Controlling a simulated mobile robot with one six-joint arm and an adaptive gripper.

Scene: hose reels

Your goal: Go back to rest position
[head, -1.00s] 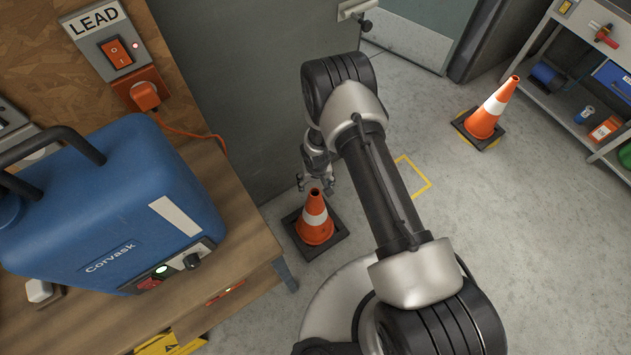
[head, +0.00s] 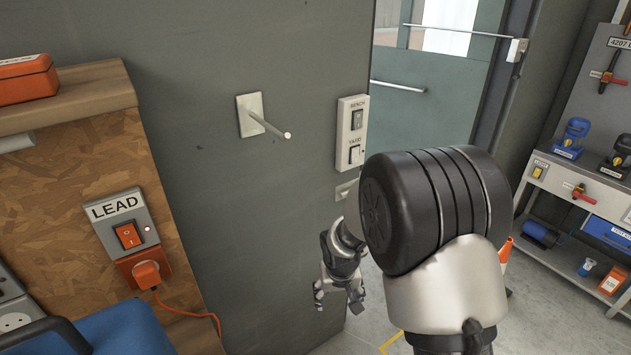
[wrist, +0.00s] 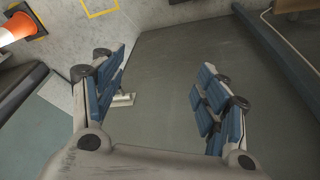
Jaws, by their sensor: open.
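My gripper (head: 338,297) hangs below my arm's elbow in the head view, in front of the grey wall and pointing down. In the wrist view its two blue-padded fingers (wrist: 165,97) stand wide apart with nothing between them. It is open and empty. Part of it is overlapped by my own arm in the head view.
A grey wall (head: 215,180) with a peg (head: 270,127) and a switch plate (head: 351,133) stands behind my gripper. A cone (wrist: 15,27) stands on the floor. A shelf unit (head: 560,190) is at right.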

